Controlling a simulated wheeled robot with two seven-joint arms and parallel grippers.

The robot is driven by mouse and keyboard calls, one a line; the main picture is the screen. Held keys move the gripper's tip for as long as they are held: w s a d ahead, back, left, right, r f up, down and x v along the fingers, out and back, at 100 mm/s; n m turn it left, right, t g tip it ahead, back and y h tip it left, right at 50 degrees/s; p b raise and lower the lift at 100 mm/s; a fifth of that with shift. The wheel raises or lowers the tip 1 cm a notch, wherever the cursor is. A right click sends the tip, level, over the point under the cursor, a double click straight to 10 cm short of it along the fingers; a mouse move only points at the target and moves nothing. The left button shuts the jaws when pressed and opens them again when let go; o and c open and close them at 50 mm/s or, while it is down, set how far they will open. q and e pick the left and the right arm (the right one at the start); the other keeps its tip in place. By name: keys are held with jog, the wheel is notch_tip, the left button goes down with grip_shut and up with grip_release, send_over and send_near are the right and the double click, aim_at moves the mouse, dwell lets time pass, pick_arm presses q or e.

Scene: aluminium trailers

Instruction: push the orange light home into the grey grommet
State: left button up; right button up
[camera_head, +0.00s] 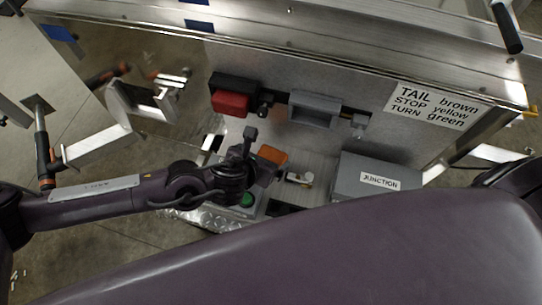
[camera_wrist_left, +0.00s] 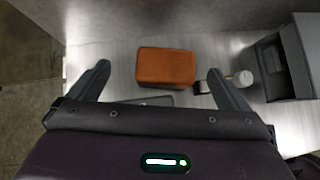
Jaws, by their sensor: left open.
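The orange light (camera_head: 272,154) is a small block on the work surface below the panel, beside my left gripper. In the left wrist view the orange light (camera_wrist_left: 165,66) shows between and ahead of the open fingers, with gaps to both sides. My left gripper (camera_head: 254,152) is open and empty; its fingers (camera_wrist_left: 158,76) point toward the light. Whether the light is at fingertip depth I cannot tell. The grey grommet (camera_head: 315,109) is a rectangular housing on the upright aluminium panel, above and right of the light, with no light in it. My right gripper is out of view.
A red light (camera_head: 230,103) sits in a black mount left of the grommet. A pale connector (camera_wrist_left: 244,78) lies beside the light. A wiring label (camera_head: 433,106) is on the panel.

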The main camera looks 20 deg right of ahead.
aim_at(272, 154)
pick_arm(q)
jog(key=shift+s+f+p+x, duration=0.1)
jog(key=shift+s+p+x, duration=0.05)
jog(key=shift+x, duration=0.75)
jog(key=shift+s+f+p+x, duration=0.1)
jog(key=shift+s+p+x, duration=0.1)
jog(key=shift+x, duration=0.75)
jog(key=shift+s+p+x, duration=0.15)
jog(key=shift+x, duration=0.75)
jog(key=shift+d, duration=0.15)
jog(key=c, duration=1.2)
jog(key=shift+c, duration=0.2)
jog(key=shift+w+r, duration=0.1)
jog(key=shift+w, duration=0.05)
